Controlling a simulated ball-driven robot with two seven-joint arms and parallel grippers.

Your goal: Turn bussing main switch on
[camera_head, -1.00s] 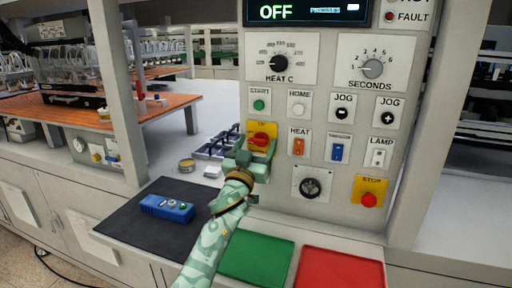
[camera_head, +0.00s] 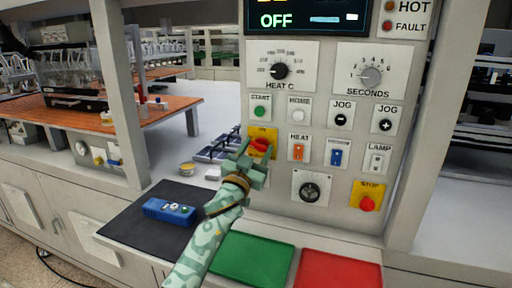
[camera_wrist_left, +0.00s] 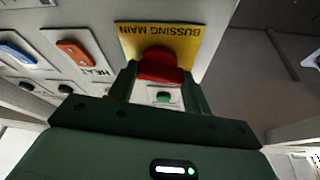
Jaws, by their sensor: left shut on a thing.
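The bussing main switch (camera_head: 260,145) is a red rotary handle on a yellow plate at the panel's left side, below the START button. In the left wrist view the red handle (camera_wrist_left: 160,66) sits between the two green fingers, under the yellow plate (camera_wrist_left: 172,38) lettered BUSSING MAIN. My left gripper (camera_head: 254,157) is shut on the red handle and covers the plate's lower part. In the head view the handle looks tilted. The panel display (camera_head: 305,19) reads OFF. My right gripper is not in view.
Other panel controls are close by: the START button (camera_head: 260,111), the orange HEAT switch (camera_head: 298,151) and a black round knob (camera_head: 310,191). A blue pendant (camera_head: 169,211) lies on a dark mat. Green (camera_head: 250,259) and red (camera_head: 339,271) pads lie below the panel.

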